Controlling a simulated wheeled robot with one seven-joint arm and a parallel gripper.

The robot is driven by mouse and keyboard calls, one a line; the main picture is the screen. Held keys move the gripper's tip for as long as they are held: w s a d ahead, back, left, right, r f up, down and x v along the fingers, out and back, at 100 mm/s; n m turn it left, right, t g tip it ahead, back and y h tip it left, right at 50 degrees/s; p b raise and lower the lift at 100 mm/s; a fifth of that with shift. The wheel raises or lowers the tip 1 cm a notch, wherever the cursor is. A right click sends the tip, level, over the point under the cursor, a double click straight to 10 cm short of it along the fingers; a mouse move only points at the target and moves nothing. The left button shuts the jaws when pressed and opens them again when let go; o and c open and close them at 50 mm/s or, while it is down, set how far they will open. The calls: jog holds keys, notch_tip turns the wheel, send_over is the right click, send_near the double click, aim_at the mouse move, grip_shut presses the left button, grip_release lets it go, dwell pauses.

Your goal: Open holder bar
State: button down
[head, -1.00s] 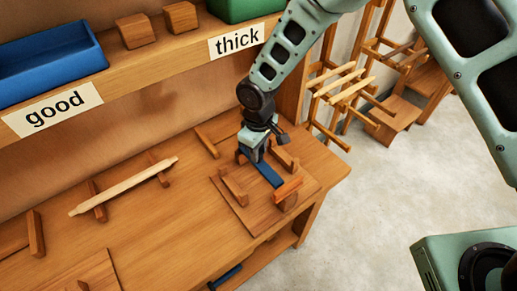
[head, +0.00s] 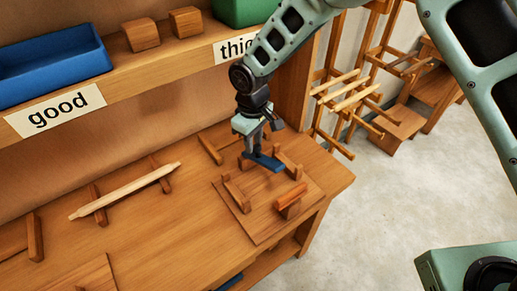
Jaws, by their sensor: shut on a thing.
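A blue bar (head: 270,163) sits among wooden blocks of a holder on a square wooden board (head: 256,228) at the right end of the bench. The holder has a left block (head: 235,194), a right block (head: 288,165) and a front block with an orange-brown top (head: 291,199). My gripper (head: 255,153) points down and is shut on the blue bar near its left end. The bar looks clear of the front block. The fingertips are small and partly hidden by the wrist.
A pale wooden stick (head: 125,191) rests across two small supports on the bench (head: 160,235). A shelf above holds a blue bin (head: 50,65), two wooden cubes and a green bin (head: 240,10). Wooden racks (head: 350,95) stand at the right by open floor.

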jog(key=w, duration=0.1)
jog(key=w+a, duration=0.1)
jog(key=shift+w+r+b, duration=0.2)
jog(key=shift+w+b, duration=0.1)
jog(key=shift+b, duration=0.05)
jog(key=c, duration=2)
grip_release()
jog(key=shift+w+a, duration=0.15)
jog(key=o, duration=0.9)
jog(key=shift+c, duration=0.2)
jog(key=shift+s, duration=0.2)
notch_tip(320, 180, up, 18)
jog(key=b, duration=0.3)
jog(key=shift+f, duration=0.25)
